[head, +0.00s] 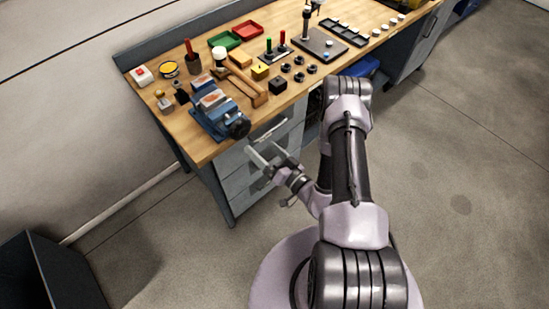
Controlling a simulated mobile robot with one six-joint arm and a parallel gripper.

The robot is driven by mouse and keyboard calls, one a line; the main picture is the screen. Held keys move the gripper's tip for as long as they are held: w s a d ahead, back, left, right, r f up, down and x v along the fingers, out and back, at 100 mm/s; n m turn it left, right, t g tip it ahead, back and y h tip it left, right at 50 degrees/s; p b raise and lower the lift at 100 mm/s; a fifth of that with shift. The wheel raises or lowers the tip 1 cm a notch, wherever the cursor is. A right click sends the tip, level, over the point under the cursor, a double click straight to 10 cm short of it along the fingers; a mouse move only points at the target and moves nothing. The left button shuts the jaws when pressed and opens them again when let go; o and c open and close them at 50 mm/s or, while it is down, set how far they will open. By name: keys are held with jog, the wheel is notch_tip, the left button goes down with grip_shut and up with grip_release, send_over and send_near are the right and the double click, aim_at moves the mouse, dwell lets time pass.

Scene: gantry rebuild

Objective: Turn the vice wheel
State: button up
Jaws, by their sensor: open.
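The blue vice (213,108) sits on the left part of the wooden bench, close to its front edge. Its dark round vice wheel (239,128) faces the front and sits at the bench edge. My gripper (262,158) is open, with its two pale fingers apart and nothing seen between them. It is in front of the drawers, below and a little right of the wheel in the picture, and looks apart from it. Fine details of the wheel are too small to tell.
The wooden bench (205,150) carries a mallet (245,84), a black block (277,85), several dark rings, and red (248,30) and green (224,40) trays. Grey drawers with handles are under its front. A dark bin (50,272) stands at lower left. The floor between is clear.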

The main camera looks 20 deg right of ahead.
jog(key=v, duration=0.5)
jog(key=shift+s, duration=0.2)
